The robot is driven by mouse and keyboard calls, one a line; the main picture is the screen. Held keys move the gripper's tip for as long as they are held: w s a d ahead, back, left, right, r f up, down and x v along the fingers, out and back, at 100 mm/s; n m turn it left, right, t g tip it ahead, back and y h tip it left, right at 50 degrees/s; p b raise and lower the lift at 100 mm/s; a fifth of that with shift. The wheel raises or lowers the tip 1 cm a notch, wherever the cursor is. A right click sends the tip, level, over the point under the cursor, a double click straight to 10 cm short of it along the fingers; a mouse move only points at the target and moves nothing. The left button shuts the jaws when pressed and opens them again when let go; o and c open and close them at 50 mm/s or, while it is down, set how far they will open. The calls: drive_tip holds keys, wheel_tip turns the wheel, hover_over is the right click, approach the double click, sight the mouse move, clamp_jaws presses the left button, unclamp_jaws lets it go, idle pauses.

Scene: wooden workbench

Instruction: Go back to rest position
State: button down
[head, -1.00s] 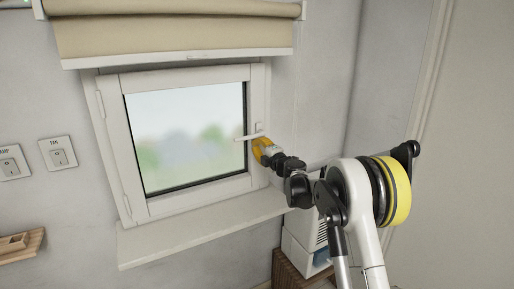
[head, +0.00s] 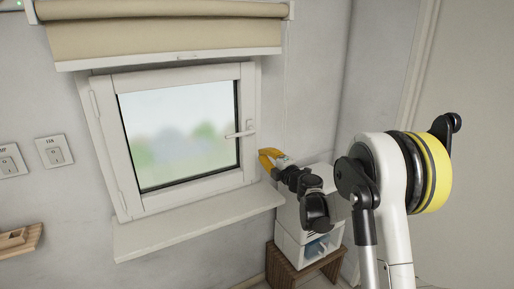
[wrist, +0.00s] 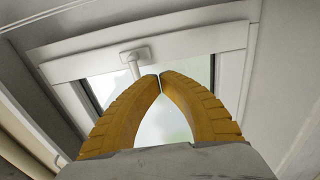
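My gripper (head: 264,157) has yellow fingers and is just right of and below the window handle in the head view. In the wrist view its two ribbed fingers (wrist: 160,78) meet at the tips, with nothing seen between them. The white window handle (head: 240,134) lies level on the right side of the closed window frame (head: 250,160). The handle also shows in the wrist view (wrist: 134,58), behind the fingertips and apart from them as far as I can tell.
A window sill (head: 200,222) juts out below the window. A white appliance (head: 290,240) stands on a wooden stool (head: 300,265) below my arm. A rolled beige blind (head: 165,35) hangs above. Wall switches (head: 53,152) and a wooden shelf (head: 20,242) are at the left.

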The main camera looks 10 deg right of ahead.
drive_tip(key=s+d+r+m+h, duration=0.4)
drive_tip(key=s+r+m+h, duration=0.1)
drive_tip(key=s+r+m, duration=0.2)
drive_tip(key=s+d+r+m+h, duration=0.4)
drive_tip(key=s+r+m, duration=0.2)
drive_tip(key=s+r, duration=0.1)
drive_tip(key=s+a+f+m+g+y, duration=0.1)
drive_tip(key=s+f, duration=0.4)
drive_tip(key=s, duration=0.6)
drive_tip(key=s+a+f+m+g+y, duration=0.1)
drive_tip(key=s+a+f+m+g, duration=0.3)
drive_tip(key=s, duration=0.7)
drive_tip(key=s+a+f+m+g, duration=0.3)
drive_tip(key=s+f, duration=0.5)
drive_tip(key=s, duration=0.3)
drive_tip(key=shift+s+a+f+m+g+y, duration=0.25)
drive_tip(key=shift+m+g+y, duration=0.2)
drive_tip(key=shift+g, duration=0.55)
